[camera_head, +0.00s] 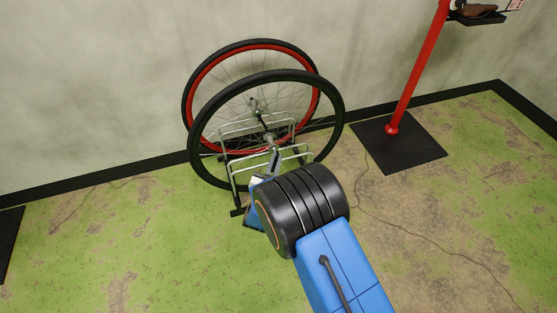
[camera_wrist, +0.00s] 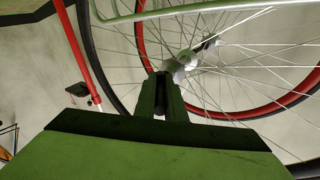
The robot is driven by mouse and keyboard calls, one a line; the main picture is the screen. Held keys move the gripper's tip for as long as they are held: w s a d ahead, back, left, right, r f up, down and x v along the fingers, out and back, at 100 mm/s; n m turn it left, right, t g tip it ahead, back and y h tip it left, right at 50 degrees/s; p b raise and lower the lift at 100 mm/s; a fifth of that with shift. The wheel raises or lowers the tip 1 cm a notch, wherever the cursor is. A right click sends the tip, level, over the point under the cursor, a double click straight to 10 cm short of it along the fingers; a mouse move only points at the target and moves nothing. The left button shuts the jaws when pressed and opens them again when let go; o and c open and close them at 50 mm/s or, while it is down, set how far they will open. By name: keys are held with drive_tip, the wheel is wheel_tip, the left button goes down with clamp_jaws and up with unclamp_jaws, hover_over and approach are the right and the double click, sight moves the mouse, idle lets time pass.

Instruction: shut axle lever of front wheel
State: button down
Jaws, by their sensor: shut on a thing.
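The nearer wheel, with a black rim (camera_head: 193,150), stands upright in a wire rack. Its hub (camera_head: 268,138) faces my arm, and a hub also shows in the wrist view (camera_wrist: 181,64). My gripper (camera_head: 274,160) reaches in from the front right to just below that hub. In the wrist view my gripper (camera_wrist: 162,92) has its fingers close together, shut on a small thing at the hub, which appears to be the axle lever. The fingers hide most of the lever, so its angle cannot be told.
A second wheel with a red rim (camera_head: 190,92) stands behind, near the wall. The wire rack (camera_head: 232,180) surrounds the lower wheels, and its bar (camera_wrist: 190,10) crosses the top of the wrist view. A red stand (camera_head: 414,75) rises from a black base plate (camera_head: 405,150) at right.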

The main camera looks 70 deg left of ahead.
drive_tip(key=c, duration=1.8)
unclamp_jaws()
drive_tip(key=shift+s+d, duration=0.1)
drive_tip(key=v, duration=1.7)
drive_tip(key=shift+d, duration=0.1)
